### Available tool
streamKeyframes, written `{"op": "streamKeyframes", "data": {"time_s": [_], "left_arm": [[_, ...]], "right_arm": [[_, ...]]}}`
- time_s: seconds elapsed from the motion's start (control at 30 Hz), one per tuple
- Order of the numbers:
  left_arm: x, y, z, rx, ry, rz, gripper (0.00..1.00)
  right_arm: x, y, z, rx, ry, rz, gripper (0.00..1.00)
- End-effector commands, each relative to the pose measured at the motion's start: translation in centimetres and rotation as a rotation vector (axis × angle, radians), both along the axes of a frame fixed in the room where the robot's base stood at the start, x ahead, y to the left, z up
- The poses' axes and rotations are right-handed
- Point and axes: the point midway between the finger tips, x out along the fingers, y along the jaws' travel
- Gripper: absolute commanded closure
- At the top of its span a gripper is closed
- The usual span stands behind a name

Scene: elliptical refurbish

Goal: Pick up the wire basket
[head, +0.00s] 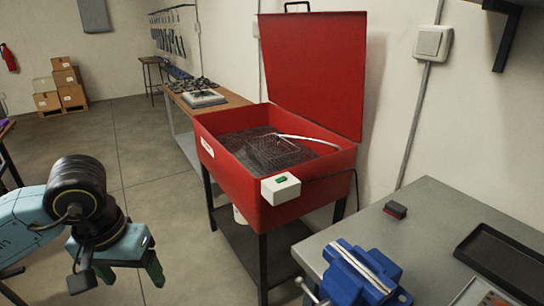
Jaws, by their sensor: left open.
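The wire basket (271,152) sits inside the red parts washer (227,170), in its open tub near the middle. It is a small, thin-wired rectangular basket. A pale curved hose (311,139) passes over or beside it; I cannot tell whether they touch. My left gripper (118,283) is at the lower left of the head view, open and empty, pointing down. It is well apart from the washer and the basket. My right gripper does not show.
The washer's red lid (313,70) stands open behind the tub. A white box with a green switch (280,188) is on its front. A grey bench (425,222) with a blue vise (362,273) and black tray (500,262) is at right. Floor between gripper and washer is clear.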

Motion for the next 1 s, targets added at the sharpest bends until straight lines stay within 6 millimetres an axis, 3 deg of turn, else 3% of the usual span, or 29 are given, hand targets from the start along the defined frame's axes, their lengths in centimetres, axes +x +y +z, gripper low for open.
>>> {"op": "streamKeyframes", "data": {"time_s": [0.43,0.57,0.67,0.7,0.77,0.9,1.0], "left_arm": [[0.0,0.6,0.4,0.038,-0.019,-0.026,0.25],[0.0,-0.1,-0.2,-0.003,0.006,0.000,0.25],[0.1,-2.7,-1.8,-0.160,0.100,0.109,0.25],[0.2,-4.3,-2.7,-0.259,0.169,0.187,0.25],[0.5,-7.3,-3.9,-0.439,0.308,0.352,0.25],[3.2,-13.4,-6.0,-0.892,0.797,0.929,0.25],[7.0,-14.3,-8.7,-1.144,1.229,1.437,0.25]], "right_arm": [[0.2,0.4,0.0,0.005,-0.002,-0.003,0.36],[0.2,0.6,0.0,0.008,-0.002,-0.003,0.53],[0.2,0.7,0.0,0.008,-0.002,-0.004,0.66],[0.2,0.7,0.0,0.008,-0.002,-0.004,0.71],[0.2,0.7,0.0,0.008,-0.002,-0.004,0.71],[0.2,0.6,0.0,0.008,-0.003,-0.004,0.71],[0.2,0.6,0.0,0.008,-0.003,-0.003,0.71]]}}
